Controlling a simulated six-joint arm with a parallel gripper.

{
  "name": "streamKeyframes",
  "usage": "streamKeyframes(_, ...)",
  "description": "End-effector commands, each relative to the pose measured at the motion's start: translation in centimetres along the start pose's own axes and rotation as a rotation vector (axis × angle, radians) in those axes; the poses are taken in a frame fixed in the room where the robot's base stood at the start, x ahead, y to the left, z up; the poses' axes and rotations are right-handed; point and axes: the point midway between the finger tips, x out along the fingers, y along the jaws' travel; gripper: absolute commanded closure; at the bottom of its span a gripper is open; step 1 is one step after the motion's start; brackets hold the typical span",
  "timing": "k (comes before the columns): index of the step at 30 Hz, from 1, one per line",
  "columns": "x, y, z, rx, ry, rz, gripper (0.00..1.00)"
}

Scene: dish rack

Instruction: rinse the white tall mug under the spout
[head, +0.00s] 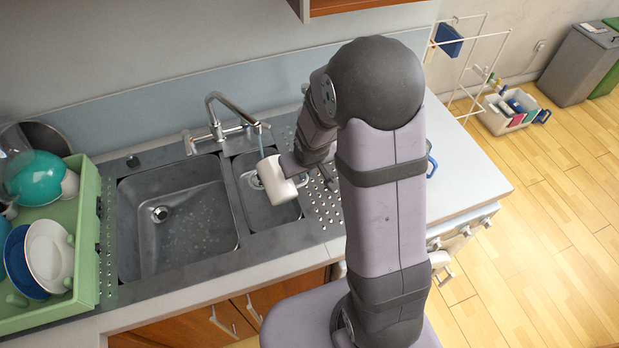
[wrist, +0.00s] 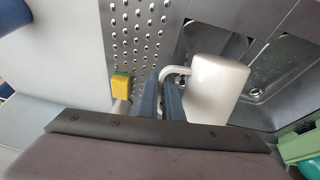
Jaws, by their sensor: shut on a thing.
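The white tall mug (head: 275,181) is held above the small right-hand sink basin in the head view, tilted to one side. The spout (head: 236,108) of the metal faucet is just above and behind it, and a thin bluish stream (head: 260,141) comes down from the spout's end towards the mug. My gripper (head: 294,163) is to the right of the mug. In the wrist view my gripper (wrist: 160,97) is shut on the handle of the mug (wrist: 213,88). The mug's opening is not clearly visible.
A large sink basin (head: 178,245) lies left of the small basin (head: 275,214). A green dish rack (head: 88,232) with plates and a teal bowl stands at the far left. A yellow-green sponge (wrist: 121,84) lies by the perforated drainboard (wrist: 147,38).

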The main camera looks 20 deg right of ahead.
Motion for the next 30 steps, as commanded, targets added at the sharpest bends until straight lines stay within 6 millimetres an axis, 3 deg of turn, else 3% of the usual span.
streamKeyframes(30,3.8,-0.4,-10.0,0.000,0.003,0.000,1.00)
